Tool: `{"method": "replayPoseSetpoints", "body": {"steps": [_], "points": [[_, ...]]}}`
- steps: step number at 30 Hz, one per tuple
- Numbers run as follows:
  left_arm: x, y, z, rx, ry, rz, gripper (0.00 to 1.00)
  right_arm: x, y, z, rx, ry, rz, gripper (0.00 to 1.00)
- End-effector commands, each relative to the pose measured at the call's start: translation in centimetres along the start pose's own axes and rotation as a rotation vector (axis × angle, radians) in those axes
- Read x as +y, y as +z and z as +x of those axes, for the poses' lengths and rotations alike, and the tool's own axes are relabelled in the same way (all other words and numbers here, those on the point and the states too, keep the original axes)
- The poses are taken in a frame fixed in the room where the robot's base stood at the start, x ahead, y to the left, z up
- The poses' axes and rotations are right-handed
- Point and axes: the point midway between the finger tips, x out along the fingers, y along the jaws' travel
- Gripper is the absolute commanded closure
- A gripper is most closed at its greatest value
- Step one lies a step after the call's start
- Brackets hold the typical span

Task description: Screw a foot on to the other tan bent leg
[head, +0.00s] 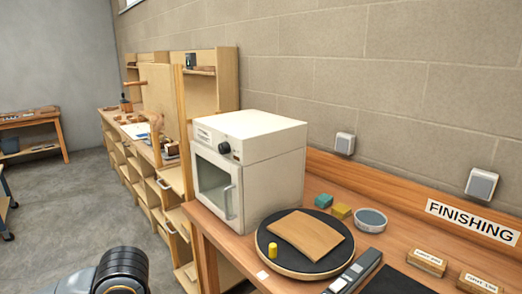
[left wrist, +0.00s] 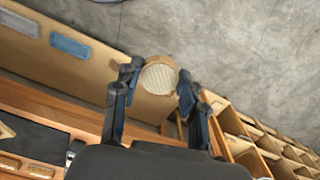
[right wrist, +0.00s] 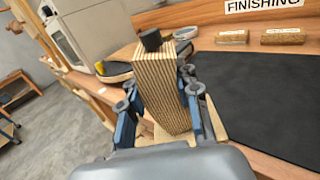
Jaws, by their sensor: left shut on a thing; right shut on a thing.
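My right gripper (right wrist: 160,112) is shut around a tan laminated leg (right wrist: 165,88) with striped layers, which stands up between the fingers. A small black foot-like piece (right wrist: 151,40) shows at its top end; I cannot tell how it is fixed. My left gripper (left wrist: 157,78) is shut on a round pale piece (left wrist: 159,78) with a ribbed face and tan rim; whether it is a foot is unclear. Neither gripper's fingers show in the head view.
A white oven (head: 255,170) stands behind the turntable. A yellow cylinder (head: 272,250) is on the turntable's edge. Yellow and teal blocks (head: 324,201), a round tin (head: 370,219) and labelled wooden blocks (head: 427,262) lie on the bench. A dark mat (right wrist: 265,95) beside the leg is clear.

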Motion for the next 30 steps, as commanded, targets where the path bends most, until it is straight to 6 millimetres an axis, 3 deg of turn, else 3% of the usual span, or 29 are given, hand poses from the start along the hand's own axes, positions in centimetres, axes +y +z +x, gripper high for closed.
{"method": "replayPoseSetpoints", "body": {"steps": [6,12,30], "points": [[0.2,0.6,0.5,-0.002,0.001,-0.399,0.75,1.6,-2.0,-1.2,0.001,0.117,-0.004,1.00],[0.3,0.8,0.7,-0.002,0.001,-0.603,0.75,2.3,-2.9,-1.9,-0.001,0.173,-0.001,1.00],[0.4,0.9,0.8,-0.001,0.002,-0.649,0.75,2.5,-3.1,-2.1,-0.002,0.183,0.000,1.00]]}}
